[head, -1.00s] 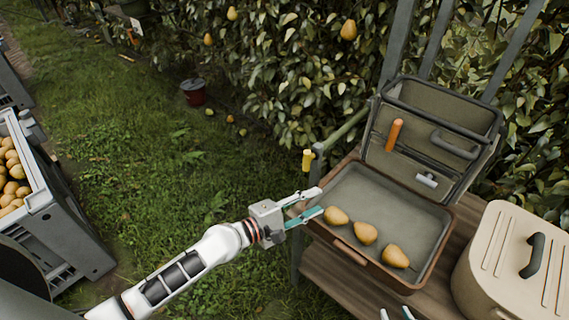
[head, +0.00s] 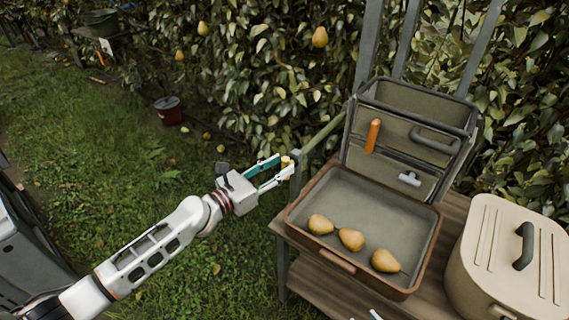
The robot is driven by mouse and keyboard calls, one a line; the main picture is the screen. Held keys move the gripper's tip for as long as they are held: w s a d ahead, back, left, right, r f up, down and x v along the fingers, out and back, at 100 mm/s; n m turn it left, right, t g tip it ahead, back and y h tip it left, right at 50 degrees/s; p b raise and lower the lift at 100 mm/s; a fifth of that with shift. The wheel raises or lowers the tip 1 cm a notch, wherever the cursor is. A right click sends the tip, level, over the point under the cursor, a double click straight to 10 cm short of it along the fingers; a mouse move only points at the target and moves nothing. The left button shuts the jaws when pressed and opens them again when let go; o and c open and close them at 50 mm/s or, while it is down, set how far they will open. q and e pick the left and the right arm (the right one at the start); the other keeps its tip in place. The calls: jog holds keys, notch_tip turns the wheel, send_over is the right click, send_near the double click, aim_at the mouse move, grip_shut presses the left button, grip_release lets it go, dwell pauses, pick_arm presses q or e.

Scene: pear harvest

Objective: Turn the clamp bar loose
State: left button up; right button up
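A small yellow piece (head: 286,163), which I take to be the clamp bar, is at the top of a grey post at the left corner of the bench. My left gripper (head: 284,165) has reached it, with one finger on either side. The fingers stand apart about as widely as before, so the gripper looks open; whether either touches the piece is unclear. The fingers partly hide it. Only a fingertip of my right gripper (head: 375,315) shows at the bottom edge.
An open case (head: 435,240) with several pears (head: 351,239) lies on the wooden bench (head: 455,212), close right of the gripper. A beige lidded box (head: 490,265) stands at right. A green rail (head: 325,131) runs back from the post towards the hedge.

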pick_arm(q)
jog(key=shift+x, duration=1.4)
grip_shut()
